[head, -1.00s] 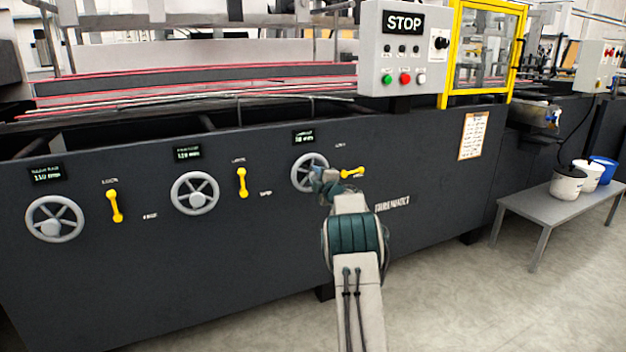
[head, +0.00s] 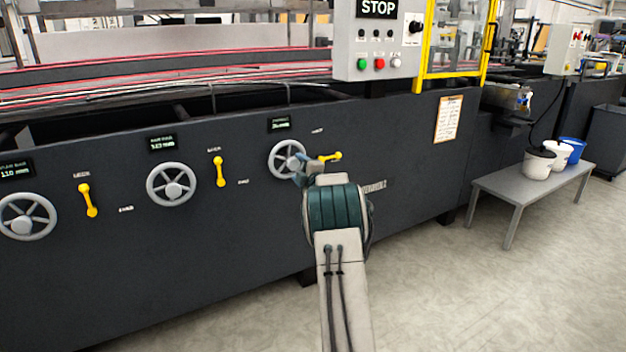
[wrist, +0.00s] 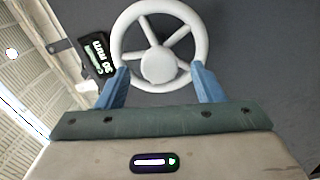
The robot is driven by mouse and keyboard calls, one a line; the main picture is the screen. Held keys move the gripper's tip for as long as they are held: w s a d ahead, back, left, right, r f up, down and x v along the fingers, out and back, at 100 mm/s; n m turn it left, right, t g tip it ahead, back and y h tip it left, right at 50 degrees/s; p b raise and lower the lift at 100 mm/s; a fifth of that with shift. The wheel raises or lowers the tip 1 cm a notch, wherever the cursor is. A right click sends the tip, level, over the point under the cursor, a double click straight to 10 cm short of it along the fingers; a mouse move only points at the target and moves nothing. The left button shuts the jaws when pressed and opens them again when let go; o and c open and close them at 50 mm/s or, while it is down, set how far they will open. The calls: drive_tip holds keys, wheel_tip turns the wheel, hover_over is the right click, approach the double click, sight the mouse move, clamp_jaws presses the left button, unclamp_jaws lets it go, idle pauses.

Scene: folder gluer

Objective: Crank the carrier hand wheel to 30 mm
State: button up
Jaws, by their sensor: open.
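The hand wheel (head: 288,159) at my gripper is the right-hand one of three on the dark machine panel. It is grey and spoked, and it fills the upper middle of the wrist view (wrist: 160,63). Contact cannot be told. The yellow lever (head: 330,157) beside the wheel lies nearly level.
Two other wheels, the middle one (head: 171,184) and the left one (head: 27,216), have upright yellow levers. A control box (head: 384,40) with a STOP sign stands above the panel. A grey bench (head: 500,190) with buckets stands at the right. Floor in front is clear.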

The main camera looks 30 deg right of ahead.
drive_tip(key=s+p, duration=0.1)
drive_tip(key=s, duration=0.8)
drive_tip(key=shift+s+p, duration=0.3)
drive_tip(key=shift+s, duration=0.05)
drive_tip(key=s+a+r+m+g+h+p, duration=0.1)
drive_tip(key=s+a+r+m+g+p, duration=0.15)
drive_tip(key=a+r+p, duration=0.35)
drive_tip(key=s+a+r+m+g+h+p, duration=0.1)
drive_tip(key=s+r+m+h+p, duration=0.1)
drive_tip(key=s+r+m+p, duration=0.45)
drive_tip(key=a+r+m+g+h+p, duration=0.1)
drive_tip(key=a+r+g+p, duration=0.2)
drive_tip(key=r, duration=0.5)
drive_tip(key=s+a+r+m+g+y+p, duration=0.1)
drive_tip(key=s+a+r+m+g+p, duration=0.1)
drive_tip(key=s+a+p, duration=0.4)
drive_tip(key=s+a+r+m+g+y+p, duration=0.1)
drive_tip(key=s+a+r+p, duration=0.4)
drive_tip(key=s, duration=1)
drive_tip(key=s+a+r+m+g+y+p, duration=0.2)
drive_tip(key=s+a+r+m+g+p, duration=0.1)
drive_tip(key=s+a+p, duration=0.5)
drive_tip(key=s+a+r+g, duration=0.1)
drive_tip(key=s+a+g, duration=0.1)
drive_tip(key=s, duration=0.1)
drive_tip(key=shift+s+a+r+g, duration=0.15)
drive_tip(key=shift+s+r+g, duration=0.1)
drive_tip(key=shift+s+g, duration=0.1)
